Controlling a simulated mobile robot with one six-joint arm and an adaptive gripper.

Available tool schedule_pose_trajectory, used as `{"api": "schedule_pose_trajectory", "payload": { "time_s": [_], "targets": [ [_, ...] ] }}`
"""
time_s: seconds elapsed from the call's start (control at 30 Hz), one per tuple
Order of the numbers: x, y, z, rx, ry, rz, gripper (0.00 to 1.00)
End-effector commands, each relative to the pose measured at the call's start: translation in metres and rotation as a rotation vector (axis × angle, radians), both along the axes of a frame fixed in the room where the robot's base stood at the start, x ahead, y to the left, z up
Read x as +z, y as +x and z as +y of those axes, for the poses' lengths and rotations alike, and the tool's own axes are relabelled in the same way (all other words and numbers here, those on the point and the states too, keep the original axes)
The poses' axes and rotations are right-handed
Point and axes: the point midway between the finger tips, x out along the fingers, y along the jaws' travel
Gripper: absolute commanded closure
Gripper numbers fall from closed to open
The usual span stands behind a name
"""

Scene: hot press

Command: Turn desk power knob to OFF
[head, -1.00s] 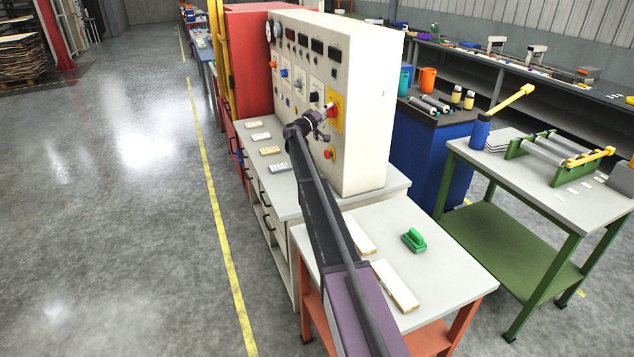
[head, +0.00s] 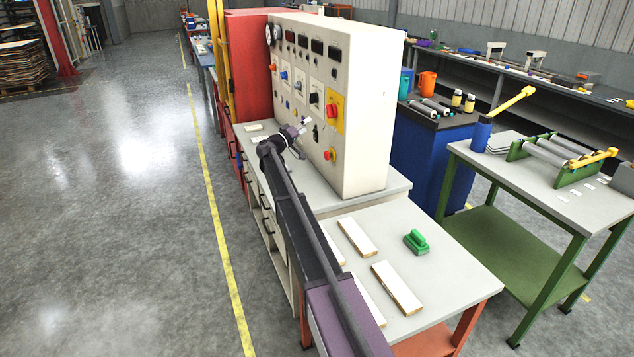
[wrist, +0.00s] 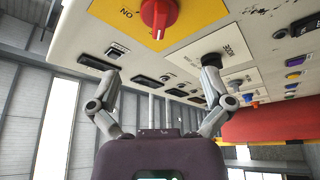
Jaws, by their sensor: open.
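The red power knob (head: 332,111) sits on a yellow plate (head: 341,124) near the right end of the cream control panel's front. In the wrist view the knob (wrist: 158,14) is at the top edge, partly cut off, with its white mark toward the picture's bottom. An upside-down ON label (wrist: 127,13) is left of it; no OFF label is visible. My gripper (head: 303,130) is in front of the panel, left of and below the knob, apart from it. In the wrist view my gripper (wrist: 155,66) is open and empty, with its fingers spread below the knob.
A black mode knob (wrist: 212,91) is partly behind my right finger; contact cannot be told. A red push button (head: 329,155) sits below the power knob. Floor left of the panel is clear.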

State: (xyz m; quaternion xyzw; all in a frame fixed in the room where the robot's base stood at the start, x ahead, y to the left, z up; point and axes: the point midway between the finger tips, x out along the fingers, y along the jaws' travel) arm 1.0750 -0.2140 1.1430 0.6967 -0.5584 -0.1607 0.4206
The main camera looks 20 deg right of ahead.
Motion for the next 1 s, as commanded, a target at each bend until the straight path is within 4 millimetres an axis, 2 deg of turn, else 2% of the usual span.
{"api": "schedule_pose_trajectory", "payload": {
  "time_s": [0.17,0.5,1.0],
  "targets": [
    [-0.008,-0.009,0.024,0.001,0.0,0.0,0.0],
    [-0.028,-0.055,0.017,-0.037,0.131,0.049,0.0],
    [-0.063,-0.116,0.019,-0.077,0.319,0.129,0.0]
  ]
}}
